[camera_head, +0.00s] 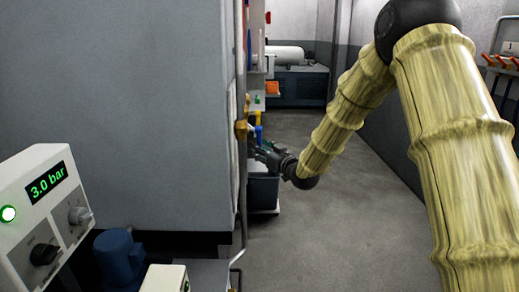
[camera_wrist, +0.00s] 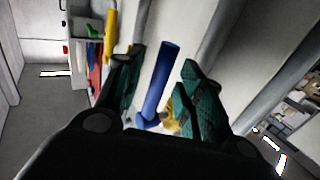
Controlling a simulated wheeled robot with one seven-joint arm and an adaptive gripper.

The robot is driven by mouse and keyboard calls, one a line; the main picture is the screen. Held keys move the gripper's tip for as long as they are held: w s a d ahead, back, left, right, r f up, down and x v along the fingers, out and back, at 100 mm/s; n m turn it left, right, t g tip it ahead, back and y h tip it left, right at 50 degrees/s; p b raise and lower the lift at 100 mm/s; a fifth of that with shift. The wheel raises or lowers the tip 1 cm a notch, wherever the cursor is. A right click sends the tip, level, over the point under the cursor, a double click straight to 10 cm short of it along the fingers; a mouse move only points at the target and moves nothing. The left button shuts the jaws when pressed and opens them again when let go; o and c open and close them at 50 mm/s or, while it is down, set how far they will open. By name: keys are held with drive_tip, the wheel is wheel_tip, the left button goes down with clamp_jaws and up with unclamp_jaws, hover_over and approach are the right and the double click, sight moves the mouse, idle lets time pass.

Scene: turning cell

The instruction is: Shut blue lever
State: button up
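The blue lever (camera_wrist: 161,82) shows in the wrist view as a long flat handle, running up and slightly right from its blue hub (camera_wrist: 148,121). My gripper (camera_wrist: 162,62) is open, with one green-padded finger on each side of the lever in this view. Gaps show between the lever and both fingers; I cannot tell how deep the lever lies between them. In the head view a small part of the blue lever (camera_head: 259,133) stands upright just above my gripper (camera_head: 258,151), beside the grey cabinet's edge.
A brass fitting (camera_wrist: 170,116) sits behind the lever. A yellow handle (camera_wrist: 110,42) is to the left of the fingers. A vertical pipe (camera_head: 242,180) runs along the grey cabinet (camera_head: 130,110). The floor (camera_head: 320,220) to the right is clear.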

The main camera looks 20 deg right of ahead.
drive_tip(key=shift+x, duration=0.8)
clamp_jaws()
drive_tip(key=shift+f, duration=0.1)
